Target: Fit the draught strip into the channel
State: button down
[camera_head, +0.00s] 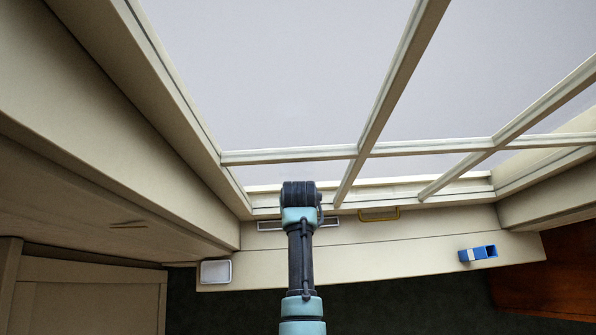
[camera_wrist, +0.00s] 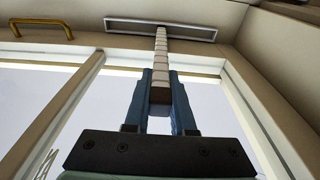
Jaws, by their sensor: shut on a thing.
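A pale, segmented draught strip (camera_wrist: 161,62) stands lengthwise between the two blue fingers of my gripper (camera_wrist: 161,78) in the wrist view. My gripper is shut on its near part. The far end of the strip reaches a thin grey rectangular frame (camera_wrist: 125,25), which looks like the channel. The strip's end overlaps the frame in the picture; whether it sits inside or only in front, I cannot tell. In the head view the grey frame (camera_head: 268,226) lies on the sill below the window, partly behind my arm. The strip and fingers are hidden there.
A yellow handle-shaped bar (camera_head: 379,215) lies right of the grey frame and also shows in the wrist view (camera_wrist: 42,24). A white tray (camera_head: 216,272) is on the sill's left, a blue and white block (camera_head: 478,254) on its right. Window bars (camera_head: 390,100) rise close behind my arm.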

jog(key=shift+f, duration=0.25)
jog(key=c, duration=0.8)
grip_release()
jog(key=shift+r, duration=0.1)
jog(key=shift+o, duration=0.2)
notch_tip(320, 180, up, 12)
jog(key=s+p, duration=0.1)
jog(key=p, duration=0.1)
jog(key=shift+s, duration=0.4)
